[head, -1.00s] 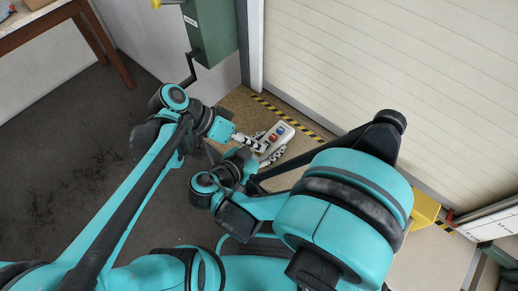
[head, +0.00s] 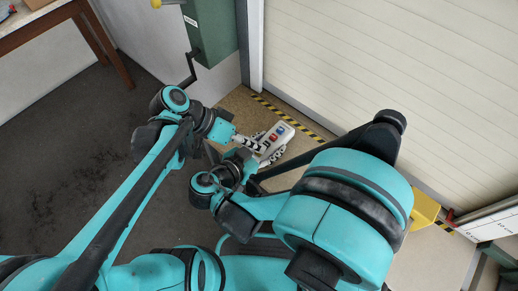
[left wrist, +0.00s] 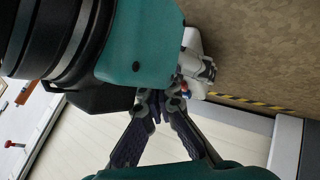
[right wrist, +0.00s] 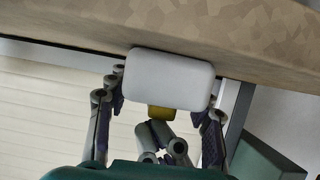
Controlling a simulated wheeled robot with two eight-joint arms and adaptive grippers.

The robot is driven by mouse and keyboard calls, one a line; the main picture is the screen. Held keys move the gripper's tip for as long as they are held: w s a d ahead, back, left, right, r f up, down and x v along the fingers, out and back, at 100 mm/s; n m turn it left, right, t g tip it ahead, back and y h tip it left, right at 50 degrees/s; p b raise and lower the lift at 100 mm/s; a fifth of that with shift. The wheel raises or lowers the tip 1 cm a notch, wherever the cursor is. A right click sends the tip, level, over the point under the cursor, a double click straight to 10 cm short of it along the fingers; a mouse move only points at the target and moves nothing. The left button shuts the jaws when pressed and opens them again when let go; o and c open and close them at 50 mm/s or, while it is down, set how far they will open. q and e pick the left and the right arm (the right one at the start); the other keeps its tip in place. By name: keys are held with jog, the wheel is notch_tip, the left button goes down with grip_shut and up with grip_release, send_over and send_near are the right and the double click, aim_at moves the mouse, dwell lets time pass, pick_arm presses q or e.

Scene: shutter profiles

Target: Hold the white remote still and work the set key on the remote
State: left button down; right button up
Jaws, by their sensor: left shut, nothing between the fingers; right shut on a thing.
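The white remote (head: 285,130) shows in the head view above the floor near the shutter, with a red key and a dark key on its face. My right gripper (right wrist: 163,92) is shut on it, one finger at each side; in the right wrist view the remote's plain white end (right wrist: 170,72) faces the camera. My left gripper (left wrist: 158,103) is shut and empty, its fingertips together close to the key side of the remote, which shows partly behind my right arm in the left wrist view (left wrist: 193,42). I cannot tell whether the tips touch a key, or which key is set.
A pale roller shutter (head: 400,70) stands behind the remote, with a yellow-black striped strip (head: 290,118) at its foot. A green box with a crank (head: 211,32) hangs on the wall. A wooden table (head: 45,25) is at top left. The dark floor at left is clear.

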pick_arm(q)
jog(key=shift+r, duration=0.75)
jog(key=shift+r, duration=0.1)
jog(key=shift+r, duration=2.45)
pick_arm(e)
jog(key=o, duration=1.4)
jog(key=shift+c, duration=0.2)
